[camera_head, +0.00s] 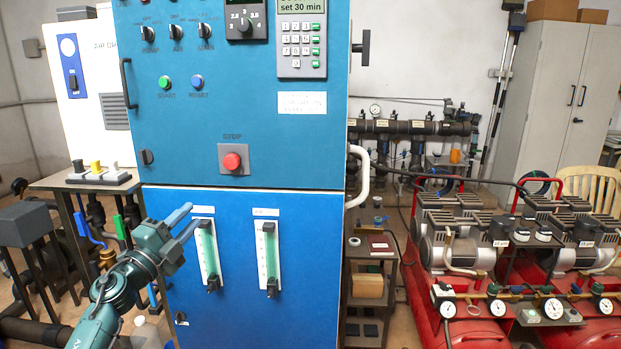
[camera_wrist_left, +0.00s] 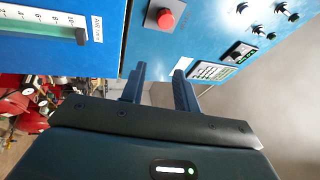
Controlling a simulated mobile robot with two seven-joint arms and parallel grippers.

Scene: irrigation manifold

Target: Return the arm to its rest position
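My left arm comes in from the lower left of the head view. Its teal gripper (camera_head: 189,218) is in front of the lower blue door of the control cabinet (camera_head: 230,110), left of the left flow meter. In the left wrist view the two fingers (camera_wrist_left: 160,73) stand apart with nothing between them. The cabinet's blue face fills the area beyond them, with the red stop button (camera_wrist_left: 166,18) above the fingertips. I cannot tell the exact gap from the fingers to the cabinet. My right gripper is in neither view.
Two flow meters (camera_head: 208,252) (camera_head: 268,254) project from the lower door. A side table (camera_head: 50,182) with valves and pipes stands left, close to my arm. Red-framed compressors (camera_head: 465,250) stand right. A small shelf (camera_head: 370,252) stands just right of the cabinet.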

